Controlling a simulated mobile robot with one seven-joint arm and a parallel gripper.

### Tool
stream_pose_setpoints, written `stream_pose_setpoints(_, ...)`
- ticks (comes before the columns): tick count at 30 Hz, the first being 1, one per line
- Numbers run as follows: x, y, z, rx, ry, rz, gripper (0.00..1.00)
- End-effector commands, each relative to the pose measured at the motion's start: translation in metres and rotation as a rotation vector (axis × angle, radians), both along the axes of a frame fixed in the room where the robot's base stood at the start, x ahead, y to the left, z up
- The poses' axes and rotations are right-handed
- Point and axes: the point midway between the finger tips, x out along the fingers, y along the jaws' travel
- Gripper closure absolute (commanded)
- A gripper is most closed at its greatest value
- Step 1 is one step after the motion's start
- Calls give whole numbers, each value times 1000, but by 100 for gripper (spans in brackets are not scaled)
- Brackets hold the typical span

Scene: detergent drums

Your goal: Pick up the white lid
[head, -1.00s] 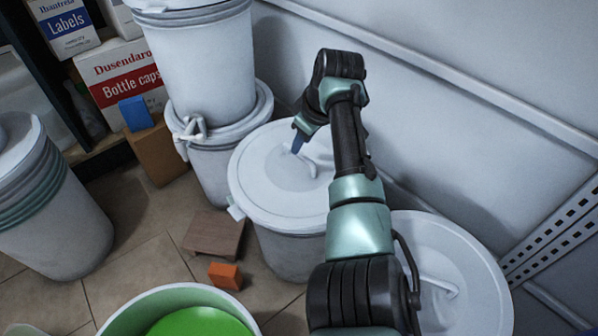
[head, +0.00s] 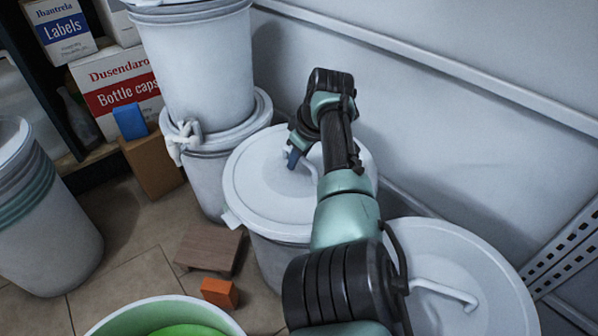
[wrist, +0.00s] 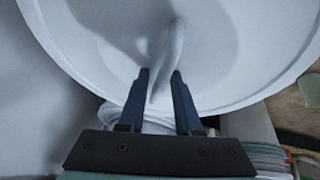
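The white lid (head: 258,196) sits on a white drum in the middle of the head view, with a raised bar handle (head: 311,172) on top, partly hidden by my arm. My gripper (head: 293,158) is low over the lid at this handle. In the wrist view the lid (wrist: 245,58) fills the upper part. The two dark fingers of my gripper (wrist: 160,72) are apart, one on each side of the handle (wrist: 168,58), with gaps visible. I cannot tell whether either finger touches the handle or the lid.
A second lidded drum (head: 440,250) stands at the lower right, partly behind my arm. Stacked drums (head: 197,65) stand behind on the left. A wooden block (head: 209,248) and an orange block (head: 219,292) lie on the floor. A wall (head: 450,120) runs close behind the lid.

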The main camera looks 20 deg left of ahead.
Motion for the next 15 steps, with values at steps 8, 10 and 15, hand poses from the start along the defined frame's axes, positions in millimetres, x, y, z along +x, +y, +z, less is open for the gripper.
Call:
stream_pose_setpoints(8,0,0,0,-1,0,0,99)
stream_pose_setpoints(10,0,0,0,-1,0,0,100)
stream_pose_setpoints(15,0,0,0,-1,0,0,100)
